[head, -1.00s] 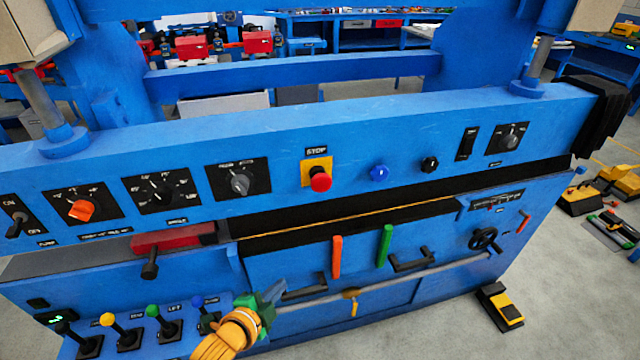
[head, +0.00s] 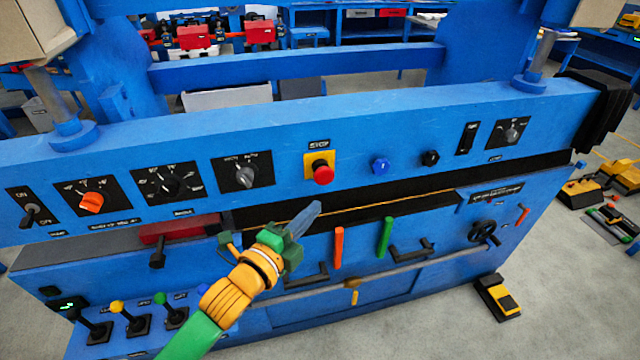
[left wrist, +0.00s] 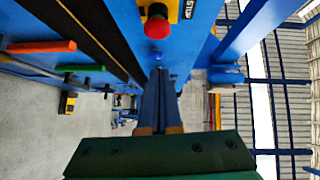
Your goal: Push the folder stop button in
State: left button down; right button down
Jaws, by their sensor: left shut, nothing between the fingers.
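The folder stop button is a red mushroom button (head: 323,174) on a yellow plate (head: 312,161) under a STOP label, on the blue front beam. It also shows in the left wrist view as a red button (left wrist: 157,24) at the top, above the fingers. My left gripper (head: 312,212) is shut and empty. Its blue-grey fingertips point up and right, below the button in the head view and apart from it. In the left wrist view the shut fingers (left wrist: 160,100) point toward the beam. My right gripper is not in view.
A blue knob (head: 380,166) and a black knob (head: 430,158) sit right of the button, and a selector dial (head: 243,173) left of it. Below stand an orange handle (head: 338,247) and a green handle (head: 386,237). Levers (head: 130,318) are at the lower left.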

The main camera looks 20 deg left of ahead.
aim_at(323, 177)
pick_arm(q)
jog(key=w, duration=0.5)
jog(key=w+a+f+p, duration=0.1)
jog(key=w, duration=0.2)
jog(key=shift+w+a, duration=0.1)
jog(key=shift+w, duration=0.15)
jog(key=shift+w+a, duration=0.15)
jog(key=shift+w, duration=0.15)
jog(key=shift+w+a+r+b, duration=0.15)
jog(key=shift+w+a+b, duration=0.15)
jog(key=shift+b, duration=0.05)
